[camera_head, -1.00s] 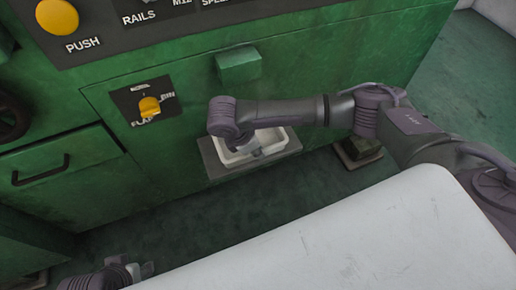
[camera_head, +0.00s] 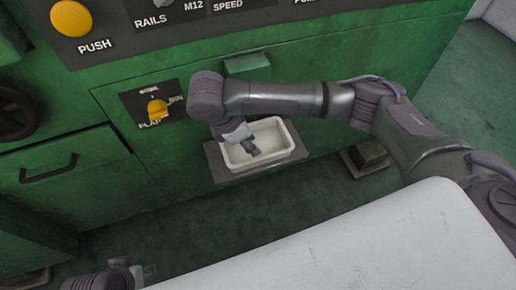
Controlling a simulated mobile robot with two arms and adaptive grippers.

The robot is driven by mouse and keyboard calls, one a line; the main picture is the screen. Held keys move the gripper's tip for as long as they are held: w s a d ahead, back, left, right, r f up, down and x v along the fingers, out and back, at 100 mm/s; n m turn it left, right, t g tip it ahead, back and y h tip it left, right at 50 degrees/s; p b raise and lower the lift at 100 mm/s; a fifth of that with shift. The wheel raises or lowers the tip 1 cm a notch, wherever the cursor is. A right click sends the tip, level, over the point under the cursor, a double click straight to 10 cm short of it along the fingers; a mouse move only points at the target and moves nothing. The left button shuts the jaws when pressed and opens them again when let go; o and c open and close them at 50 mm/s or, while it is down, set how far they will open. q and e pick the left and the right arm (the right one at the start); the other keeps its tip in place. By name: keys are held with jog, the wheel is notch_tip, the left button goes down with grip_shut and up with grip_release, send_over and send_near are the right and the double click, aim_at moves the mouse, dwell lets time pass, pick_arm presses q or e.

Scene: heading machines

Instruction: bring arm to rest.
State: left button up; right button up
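My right arm comes in from the right, and its gripper (camera_head: 252,148) points down over the white tray (camera_head: 283,158) on a ledge of the green machine. The gripper is small and seen from above, so its finger opening cannot be made out. No held object shows. My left gripper (camera_head: 146,272) is at the bottom left edge, low beside my white body, partly cut off by the frame; its opening is unclear.
The green machine (camera_head: 130,190) fills the back, with a yellow push button (camera_head: 71,18), a yellow flap knob (camera_head: 157,109), a drawer handle (camera_head: 48,169) and a dark handwheel (camera_head: 14,114). A green box (camera_head: 247,65) juts out behind my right arm. Dark floor (camera_head: 150,240) lies clear in front.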

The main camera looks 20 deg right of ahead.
jog(key=shift+v, duration=1.05)
